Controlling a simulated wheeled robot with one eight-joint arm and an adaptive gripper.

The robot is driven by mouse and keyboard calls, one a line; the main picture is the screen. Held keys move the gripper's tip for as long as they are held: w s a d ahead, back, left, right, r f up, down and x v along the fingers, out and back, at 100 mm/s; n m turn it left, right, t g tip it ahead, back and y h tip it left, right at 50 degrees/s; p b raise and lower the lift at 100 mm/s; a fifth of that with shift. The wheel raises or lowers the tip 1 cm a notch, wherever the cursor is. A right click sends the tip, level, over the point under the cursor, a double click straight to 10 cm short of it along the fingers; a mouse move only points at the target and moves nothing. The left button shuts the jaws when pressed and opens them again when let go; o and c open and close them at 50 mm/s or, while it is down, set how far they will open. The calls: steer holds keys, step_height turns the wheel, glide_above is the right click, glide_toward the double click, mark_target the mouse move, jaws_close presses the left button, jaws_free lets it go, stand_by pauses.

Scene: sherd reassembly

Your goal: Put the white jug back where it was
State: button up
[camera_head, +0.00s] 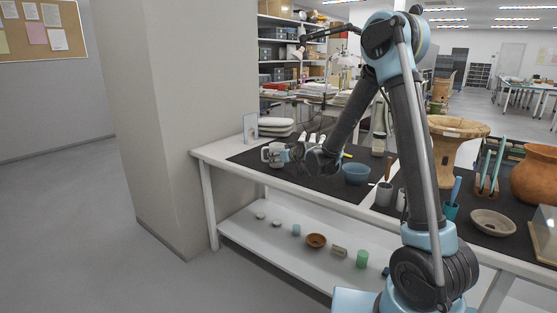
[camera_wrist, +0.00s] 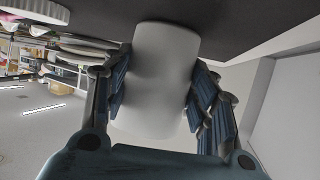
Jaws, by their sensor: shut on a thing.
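The white jug (camera_wrist: 160,75) sits between the fingers of my gripper (camera_wrist: 158,95) in the wrist view, with a finger along each side of it. My gripper is shut on it. In the head view the jug (camera_head: 271,154) is at the left end of the table, over the dark mat (camera_head: 318,181), with my gripper (camera_head: 281,155) reaching it from the right. I cannot tell whether its base touches the mat.
A blue bowl (camera_head: 356,173) stands on the mat right of my gripper. A small framed card (camera_head: 250,127) and stacked white dishes (camera_head: 276,126) are behind the jug. A pillar (camera_head: 180,120) rises left of the table (camera_head: 206,173). Small pieces lie on the lower shelf (camera_head: 275,246).

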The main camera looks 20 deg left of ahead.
steer(key=shift+f, duration=0.1)
steer(key=o, duration=1.3)
steer(key=shift+c, duration=0.2)
steer(key=v, duration=1.2)
